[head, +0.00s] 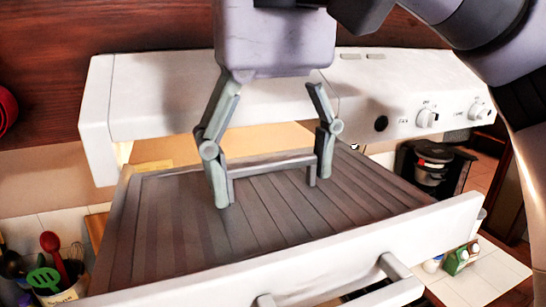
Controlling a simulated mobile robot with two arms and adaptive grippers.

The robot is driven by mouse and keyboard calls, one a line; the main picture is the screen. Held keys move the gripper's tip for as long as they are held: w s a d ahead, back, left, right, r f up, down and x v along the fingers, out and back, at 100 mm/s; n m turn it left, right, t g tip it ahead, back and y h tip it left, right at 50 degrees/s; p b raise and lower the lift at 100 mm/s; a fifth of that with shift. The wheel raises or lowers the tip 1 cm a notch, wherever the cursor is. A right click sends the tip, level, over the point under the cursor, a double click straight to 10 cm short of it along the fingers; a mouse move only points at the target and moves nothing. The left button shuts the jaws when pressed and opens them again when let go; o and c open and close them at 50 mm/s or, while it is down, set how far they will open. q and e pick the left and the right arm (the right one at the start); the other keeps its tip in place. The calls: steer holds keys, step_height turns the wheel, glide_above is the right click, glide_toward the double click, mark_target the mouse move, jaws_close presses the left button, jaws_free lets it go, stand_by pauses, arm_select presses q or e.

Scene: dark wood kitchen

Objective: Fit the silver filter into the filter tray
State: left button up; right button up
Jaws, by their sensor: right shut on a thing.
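The silver filter (160,225) is a dark grey slatted panel with a raised bar handle (272,163) on top. It lies over the white filter tray (300,262), which is pulled out below the hood. The panel's near edge runs along the tray's white front. I cannot tell whether it sits fully flush. My right gripper (272,187) comes down from above, with one finger at each end of the handle, shut on the filter. My left gripper is not in view.
The white hood (160,95) with knobs stands behind and above the tray. Bar handles (395,270) stick out from the tray front. A utensil holder (65,285) is at lower left. A dark coffee maker (432,165) and bottles (458,260) stand at right.

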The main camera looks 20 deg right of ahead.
mark_target(274, 162)
steer(key=shift+f+b, duration=0.3)
steer(key=shift+f, duration=0.25)
steer(key=o, duration=1.6)
steer(key=shift+c, duration=0.2)
steer(key=shift+r, duration=3.75)
